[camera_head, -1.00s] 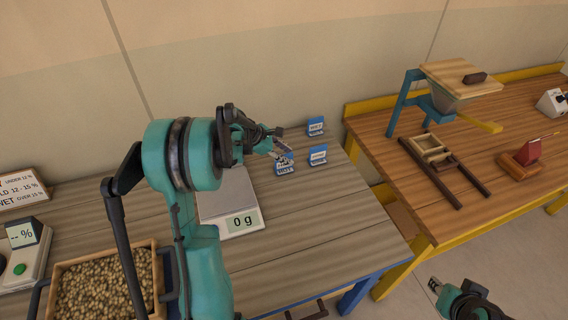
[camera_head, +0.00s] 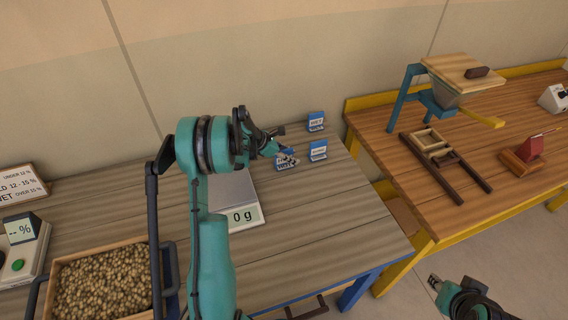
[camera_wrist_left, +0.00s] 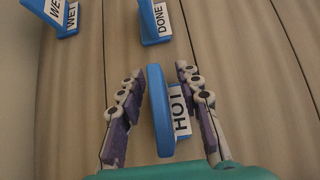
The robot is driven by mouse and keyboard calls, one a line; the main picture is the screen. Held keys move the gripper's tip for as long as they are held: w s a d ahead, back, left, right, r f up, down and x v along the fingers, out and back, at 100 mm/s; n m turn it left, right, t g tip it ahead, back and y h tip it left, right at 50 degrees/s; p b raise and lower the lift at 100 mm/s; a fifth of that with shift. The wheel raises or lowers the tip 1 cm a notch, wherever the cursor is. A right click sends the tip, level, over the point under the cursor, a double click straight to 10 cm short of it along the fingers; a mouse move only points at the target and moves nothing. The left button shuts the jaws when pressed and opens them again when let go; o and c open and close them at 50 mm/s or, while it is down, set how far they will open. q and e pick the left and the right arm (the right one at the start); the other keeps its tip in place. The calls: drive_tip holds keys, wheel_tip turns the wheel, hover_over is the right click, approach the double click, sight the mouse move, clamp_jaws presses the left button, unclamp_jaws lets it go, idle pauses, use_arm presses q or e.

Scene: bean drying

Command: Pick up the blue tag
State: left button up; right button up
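Three blue tags stand on the left table. The HOT tag (camera_head: 286,164) is partly hidden by my left gripper (camera_head: 285,151) in the head view. In the left wrist view the HOT tag (camera_wrist_left: 160,112) stands between the two fingers of my open left gripper (camera_wrist_left: 159,72), with a gap on each side. The DONE tag (camera_head: 318,150) is just right of it and shows ahead in the wrist view (camera_wrist_left: 153,22). The WET tag (camera_head: 316,121) is farther back, at upper left in the wrist view (camera_wrist_left: 58,14). My right gripper (camera_head: 435,283) is low at right, away from the tags; its opening is unclear.
A scale reading 0 g (camera_head: 243,217) lies left of the tags. A crate of beans (camera_head: 60,262), a meter (camera_head: 22,245) and a sign (camera_head: 20,187) are at left. The right table (camera_head: 400,185) holds a hopper stand and wooden frame. The left table's front right is clear.

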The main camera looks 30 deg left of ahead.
sight(291, 148)
use_arm(q)
drive_tip(key=c, duration=0.3)
clamp_jaws()
drive_tip(key=shift+r, duration=0.15)
drive_tip(key=shift+r, duration=0.25)
wheel_tip(291, 148, up, 4)
drive_tip(key=shift+f+p, duration=0.15)
drive_tip(key=shift+p, duration=0.6)
drive_tip(key=s+d+r+p, duration=0.2)
drive_tip(key=s+d+r, duration=0.3)
drive_tip(key=d, duration=0.5)
drive_tip(key=shift+s+d+r, duration=0.2)
drive_tip(key=shift+d+r, duration=0.05)
drive_tip(key=shift+r, duration=0.55)
